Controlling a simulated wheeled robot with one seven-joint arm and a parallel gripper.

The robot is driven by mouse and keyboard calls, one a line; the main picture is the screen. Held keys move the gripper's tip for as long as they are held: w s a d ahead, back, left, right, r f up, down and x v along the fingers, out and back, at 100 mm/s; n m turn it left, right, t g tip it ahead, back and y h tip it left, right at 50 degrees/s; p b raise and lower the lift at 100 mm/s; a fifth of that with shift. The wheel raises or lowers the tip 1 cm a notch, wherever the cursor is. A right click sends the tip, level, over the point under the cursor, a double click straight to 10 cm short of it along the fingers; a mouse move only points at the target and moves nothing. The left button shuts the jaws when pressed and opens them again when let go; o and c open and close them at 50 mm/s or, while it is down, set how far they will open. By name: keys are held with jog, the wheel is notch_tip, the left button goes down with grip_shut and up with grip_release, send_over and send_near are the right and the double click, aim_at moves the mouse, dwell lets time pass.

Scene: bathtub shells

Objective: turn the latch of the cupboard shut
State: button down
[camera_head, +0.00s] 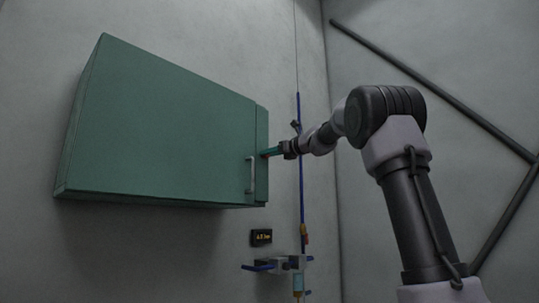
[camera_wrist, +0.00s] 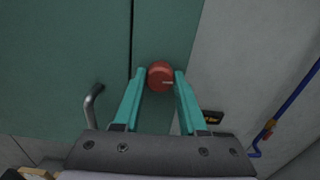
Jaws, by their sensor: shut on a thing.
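The green cupboard (camera_head: 160,130) hangs on the wall at the left in the head view, with its door closed as far as I can see. The latch, a round red knob (camera_wrist: 160,74), sits on the green strip right of the door gap in the wrist view. A short pale mark on it points right, about level. My gripper (camera_wrist: 160,80) has its two teal fingers on either side of the knob, shut on it. In the head view my gripper (camera_head: 272,152) reaches the cupboard's right edge from the right, and the latch is mostly hidden there.
A grey bar handle (camera_head: 251,175) stands out from the door, left of the latch. Below right are a small dark display (camera_head: 261,237) and a wall fitting (camera_head: 280,264). A blue pipe (camera_head: 301,190) runs up the wall behind my arm.

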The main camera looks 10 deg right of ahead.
jog(key=shift+f+n, duration=0.1)
jog(key=shift+n, duration=8.5)
jog(key=shift+c, duration=2.2)
grip_release()
jog(key=shift+s, duration=0.1)
jog(key=v, duration=1)
jog(key=shift+s+d, duration=0.25)
